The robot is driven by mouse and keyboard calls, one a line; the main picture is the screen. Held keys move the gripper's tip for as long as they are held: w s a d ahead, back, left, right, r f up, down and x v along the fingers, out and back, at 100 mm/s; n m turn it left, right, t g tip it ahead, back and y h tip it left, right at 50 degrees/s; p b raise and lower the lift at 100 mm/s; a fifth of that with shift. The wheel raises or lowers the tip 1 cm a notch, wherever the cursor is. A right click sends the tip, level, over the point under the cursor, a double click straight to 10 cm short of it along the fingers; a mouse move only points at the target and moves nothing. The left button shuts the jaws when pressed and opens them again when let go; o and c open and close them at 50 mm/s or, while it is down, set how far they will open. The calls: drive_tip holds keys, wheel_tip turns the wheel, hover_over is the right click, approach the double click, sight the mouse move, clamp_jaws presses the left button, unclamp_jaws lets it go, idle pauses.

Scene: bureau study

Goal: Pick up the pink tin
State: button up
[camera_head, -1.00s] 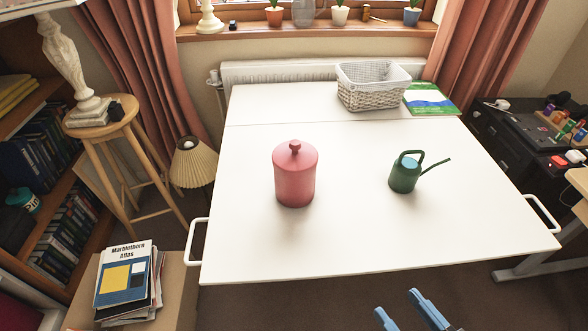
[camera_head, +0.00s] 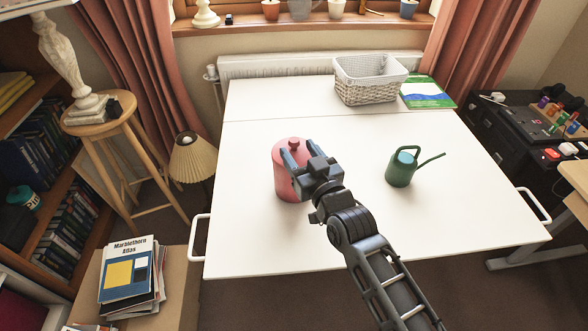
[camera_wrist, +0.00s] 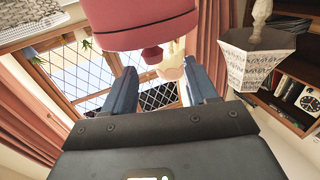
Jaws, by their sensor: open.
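The pink tin (camera_head: 286,185), a lidded cylinder with a round knob on top, stands upright on the white table (camera_head: 260,240). In the head view my arm hides part of its right side. My gripper (camera_head: 292,154) is open and reaches over the tin near its lid. In the wrist view the tin (camera_wrist: 140,22) shows upside down at the top, its knob hanging down. There the two blue fingers of my gripper (camera_wrist: 162,85) are spread apart with nothing held between them. I cannot tell whether a finger touches the tin.
A green watering can (camera_head: 400,172) stands right of the tin. A white wicker basket (camera_head: 368,92) and a green-blue booklet (camera_head: 425,92) lie at the table's back right. Table handles (camera_head: 199,238) stick out at the sides. The front and left tabletop are clear.

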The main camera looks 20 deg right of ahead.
sight(292, 137)
drive_tip(key=w, duration=0.2)
drive_tip(key=w+b, duration=0.2)
drive_tip(key=w, duration=0.1)
drive_tip(key=shift+w+d+f, duration=0.3)
drive_tip(key=shift+w+d, duration=0.05)
drive_tip(key=shift+w+b, duration=0.3)
drive_tip(key=shift+w, duration=0.3)
clamp_jaws()
drive_tip(key=shift+r, duration=0.1)
idle(0.6)
